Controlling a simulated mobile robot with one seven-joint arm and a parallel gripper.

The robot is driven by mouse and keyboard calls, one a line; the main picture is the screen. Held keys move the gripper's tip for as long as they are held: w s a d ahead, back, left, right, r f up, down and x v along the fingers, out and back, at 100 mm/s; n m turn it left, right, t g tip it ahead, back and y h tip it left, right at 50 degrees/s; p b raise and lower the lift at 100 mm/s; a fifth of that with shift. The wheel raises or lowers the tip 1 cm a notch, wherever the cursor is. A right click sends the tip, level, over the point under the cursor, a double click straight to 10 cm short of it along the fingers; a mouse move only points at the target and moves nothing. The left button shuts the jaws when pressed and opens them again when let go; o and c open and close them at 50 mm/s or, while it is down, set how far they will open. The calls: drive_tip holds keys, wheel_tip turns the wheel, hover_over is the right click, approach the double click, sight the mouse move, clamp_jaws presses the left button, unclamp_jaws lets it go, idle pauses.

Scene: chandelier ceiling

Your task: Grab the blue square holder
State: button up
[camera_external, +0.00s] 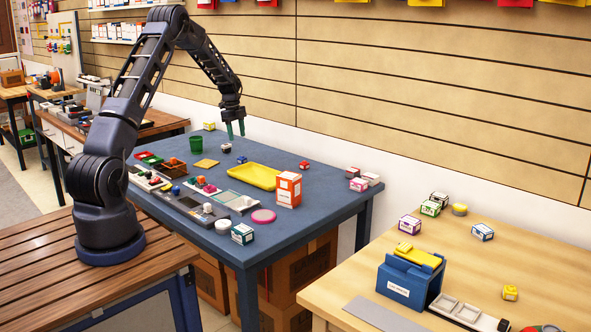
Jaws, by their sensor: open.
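A larger boxy blue holder (403,287) with a white label and yellow items on top stands on the wooden table at the right, far from my gripper. I cannot tell which of the two the task means.
The blue table (185,143) also bears a green cup (196,144), a yellow tray (253,176), an orange-white box (288,189), a pink disc (263,216) and dark trays at the left. Small boxes (358,185) sit at its right corner. A slatted wall stands behind.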

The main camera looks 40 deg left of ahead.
hover_over(242, 155)
drive_tip(key=a, duration=0.1)
drive_tip(key=f, duration=0.5)
drive_tip(key=shift+s+a, duration=0.2)
drive_tip(key=shift+w+d+f, duration=0.1)
drive_tip(key=shift+d+f, duration=0.05)
drive_tip(key=shift+f, duration=0.75)
drive_tip(key=shift+w+d+f, duration=0.15)
drive_tip(key=shift+f, duration=0.75)
drive_tip(key=shift+w+d+f, duration=0.1)
drive_tip(key=shift+d+f, duration=0.05)
drive_tip(key=shift+f, duration=0.75)
drive_tip(key=c, duration=1.1)
drive_tip(key=shift+o, duration=0.2)
drive_tip(key=shift+r, duration=0.1)
